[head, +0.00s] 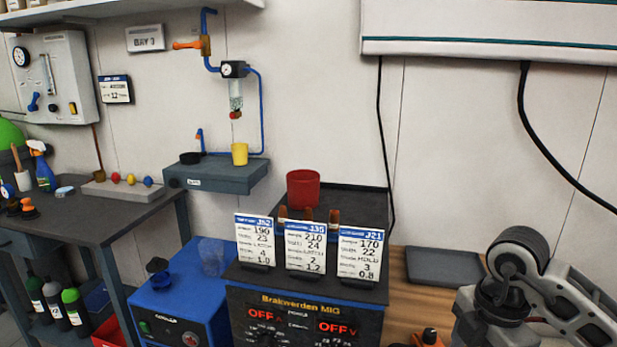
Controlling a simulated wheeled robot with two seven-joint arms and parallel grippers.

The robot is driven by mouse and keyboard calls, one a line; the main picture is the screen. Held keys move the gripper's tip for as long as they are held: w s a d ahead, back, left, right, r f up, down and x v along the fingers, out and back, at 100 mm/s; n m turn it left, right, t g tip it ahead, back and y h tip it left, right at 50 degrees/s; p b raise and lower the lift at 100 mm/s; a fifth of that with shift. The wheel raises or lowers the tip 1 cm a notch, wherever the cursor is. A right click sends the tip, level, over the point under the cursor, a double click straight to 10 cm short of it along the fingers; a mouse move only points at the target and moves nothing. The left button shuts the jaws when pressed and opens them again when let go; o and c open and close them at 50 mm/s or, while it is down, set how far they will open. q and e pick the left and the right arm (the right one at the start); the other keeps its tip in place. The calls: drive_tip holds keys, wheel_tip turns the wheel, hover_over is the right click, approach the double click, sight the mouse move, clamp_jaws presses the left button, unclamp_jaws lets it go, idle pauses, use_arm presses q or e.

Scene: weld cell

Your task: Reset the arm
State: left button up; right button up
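My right arm (545,290) comes in at the lower right, with a dark rounded joint and pale grey links bent beside the wooden bench top. Its gripper does not show, so what it may hold is hidden. My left arm and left gripper are not in the picture.
A welder labelled Brakwerden MIG (300,318) carries three upright cards (303,245) and a red cup (303,188). A blue cooler (180,300) stands left of it. A dark tray (443,264) lies on the wooden bench (402,292), near my arm. A grey wall shelf (215,178) holds a yellow cup (240,154).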

drive_tip(key=s+a+f+n+g+y, duration=0.1)
drive_tip(key=s+a+n+y, duration=0.2)
drive_tip(key=a, duration=0.4)
drive_tip(key=s+a+f+n+g+y, duration=0.1)
drive_tip(key=a+f+n+y, duration=0.1)
drive_tip(key=a+y, duration=0.45)
drive_tip(key=s+a+r+m+t+y, duration=0.2)
drive_tip(key=a+r+t+y, duration=0.2)
drive_tip(key=a+r+y, duration=0.45)
drive_tip(key=w+d+f+m+t+h, duration=0.5)
drive_tip(key=d+f+m+t+h, duration=0.3)
drive_tip(key=m+t, duration=0.75)
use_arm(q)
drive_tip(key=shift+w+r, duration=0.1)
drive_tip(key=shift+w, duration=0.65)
use_arm(e)
drive_tip(key=s+d+f+m+g+h, duration=0.2)
drive_tip(key=s+f, duration=0.3)
drive_tip(key=f, duration=0.3)
drive_tip(key=s+d+f+m+g+h, duration=0.1)
drive_tip(key=s+f+m+g+h, duration=0.2)
drive_tip(key=s+f+g+h, duration=0.2)
wheel_tip(320, 180, down, 3)
drive_tip(key=shift+d+f, duration=0.1)
drive_tip(key=shift+d, duration=0.25)
